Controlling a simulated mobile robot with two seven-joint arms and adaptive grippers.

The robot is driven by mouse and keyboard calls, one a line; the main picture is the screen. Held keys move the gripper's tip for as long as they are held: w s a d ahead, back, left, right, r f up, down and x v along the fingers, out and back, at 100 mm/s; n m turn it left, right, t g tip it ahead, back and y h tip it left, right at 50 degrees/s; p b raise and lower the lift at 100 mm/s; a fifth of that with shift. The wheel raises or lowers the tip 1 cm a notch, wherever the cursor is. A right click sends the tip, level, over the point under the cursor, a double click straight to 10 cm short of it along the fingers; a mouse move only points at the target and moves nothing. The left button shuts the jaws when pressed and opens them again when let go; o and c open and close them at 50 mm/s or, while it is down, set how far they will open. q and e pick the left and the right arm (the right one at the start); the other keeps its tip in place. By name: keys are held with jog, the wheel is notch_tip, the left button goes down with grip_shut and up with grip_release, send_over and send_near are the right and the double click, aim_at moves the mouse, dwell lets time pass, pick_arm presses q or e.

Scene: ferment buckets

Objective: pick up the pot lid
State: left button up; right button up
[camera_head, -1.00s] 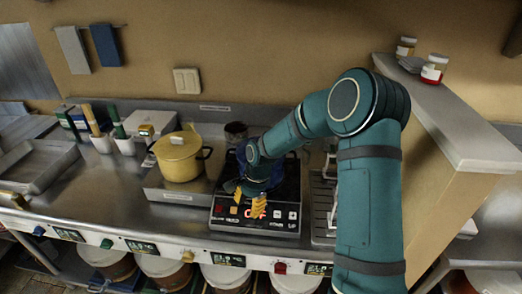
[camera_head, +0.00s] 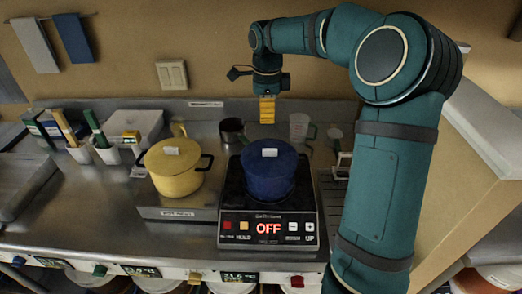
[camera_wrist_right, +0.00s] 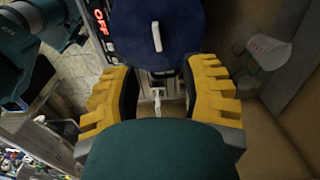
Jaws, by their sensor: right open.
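A blue pot (camera_head: 269,182) stands on the black hot plate, topped by a blue lid (camera_head: 282,157) with a pale bar handle. The blue lid also shows at the top of the right wrist view (camera_wrist_right: 180,25). A yellow pot (camera_head: 177,183) with a yellow lid (camera_head: 160,160) and pale handle stands to its left. My right gripper (camera_head: 267,112), with yellow fingers, points down and appears above the blue pot in the head view. My left gripper is out of view.
The hot plate (camera_head: 232,215) reads OFF. A dark cup (camera_head: 231,130) and a clear measuring jug (camera_head: 299,127) stand behind it. White holders (camera_head: 107,155) with tools are at left. A raised ledge (camera_head: 486,125) bounds the right.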

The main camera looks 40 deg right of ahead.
aim_at(270, 149)
jog(key=f, duration=0.8)
jog(key=shift+s, duration=0.25)
jog(key=f, duration=0.4)
jog(key=shift+s+d+f, duration=0.15)
jog(key=shift+s+d, duration=0.15)
jog(key=shift+s, duration=0.1)
jog(key=shift+f, duration=0.5)
grip_shut()
